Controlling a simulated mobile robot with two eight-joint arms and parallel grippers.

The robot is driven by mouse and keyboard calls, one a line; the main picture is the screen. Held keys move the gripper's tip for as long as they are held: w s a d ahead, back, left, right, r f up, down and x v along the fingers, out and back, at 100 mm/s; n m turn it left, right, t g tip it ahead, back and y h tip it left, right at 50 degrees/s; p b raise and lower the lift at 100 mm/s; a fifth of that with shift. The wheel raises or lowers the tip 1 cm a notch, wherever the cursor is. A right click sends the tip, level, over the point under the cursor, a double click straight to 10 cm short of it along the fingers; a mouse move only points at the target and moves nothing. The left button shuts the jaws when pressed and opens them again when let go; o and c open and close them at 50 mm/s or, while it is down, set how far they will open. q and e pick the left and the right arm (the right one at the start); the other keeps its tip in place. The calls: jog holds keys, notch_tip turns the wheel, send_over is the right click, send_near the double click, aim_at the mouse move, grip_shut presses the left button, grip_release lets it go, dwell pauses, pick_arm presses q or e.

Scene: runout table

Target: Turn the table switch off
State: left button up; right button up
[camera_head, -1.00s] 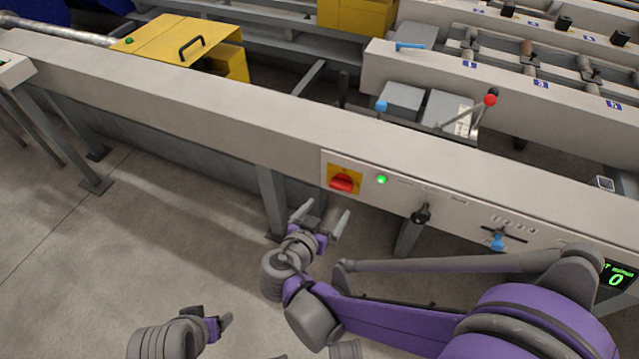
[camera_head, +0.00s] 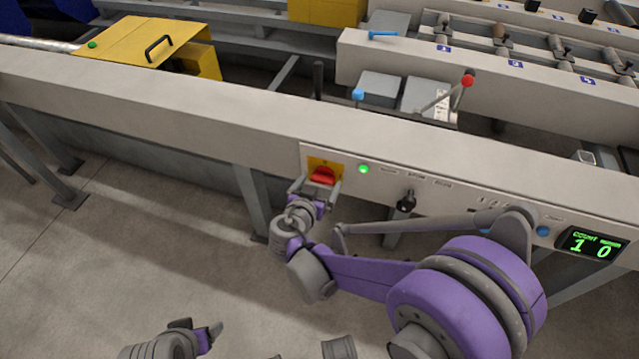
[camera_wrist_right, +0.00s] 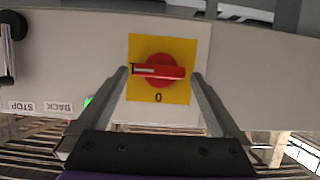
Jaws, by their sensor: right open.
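The table switch (camera_head: 322,173) is a red rotary handle on a yellow plate, on the front of the long grey table beam. In the right wrist view the red handle (camera_wrist_right: 165,72) lies level across the plate, with a white line at its left end; a "0" (camera_wrist_right: 158,97) is printed below it. My right gripper (camera_head: 316,185) is open at the switch. Its fingers stand on both sides of the handle in the wrist view; contact cannot be told. My left gripper (camera_head: 200,327) hangs low at the bottom of the head view, away from the table.
A green lamp (camera_head: 363,169) glows right of the switch. A black lever (camera_head: 406,202) and a lit count display (camera_head: 592,245) sit farther right on the beam. Table legs stand below. The floor (camera_head: 140,250) at left is clear.

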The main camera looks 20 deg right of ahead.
jog(key=shift+c, duration=0.2)
jog(key=c, duration=1.2)
jog(key=n, duration=0.1)
jog(key=n+g+h, duration=0.1)
jog(key=shift+w+a+n+h, duration=0.15)
jog(key=shift+a+n+h, duration=0.15)
jog(key=shift+n, duration=0.1)
jog(key=n+h, duration=0.1)
jog(key=n, duration=0.1)
jog(key=shift+w+a+f+n+g+h, duration=0.1)
jog(key=shift+a+f+n+g+h, duration=0.1)
jog(key=shift+n+g+h, duration=0.15)
jog(key=n+h, duration=0.1)
jog(key=n, duration=0.1)
jog(key=n+h+b, duration=0.1)
jog(key=n, duration=0.1)
jog(key=shift+w+a+f+b, duration=0.15)
jog(key=shift+f+b, duration=0.15)
jog(key=n+h+b, duration=0.1)
jog(key=n+h, duration=0.1)
jog(key=n, duration=0.2)
jog(key=shift+f+b, duration=0.2)
jog(key=shift+b, duration=0.1)
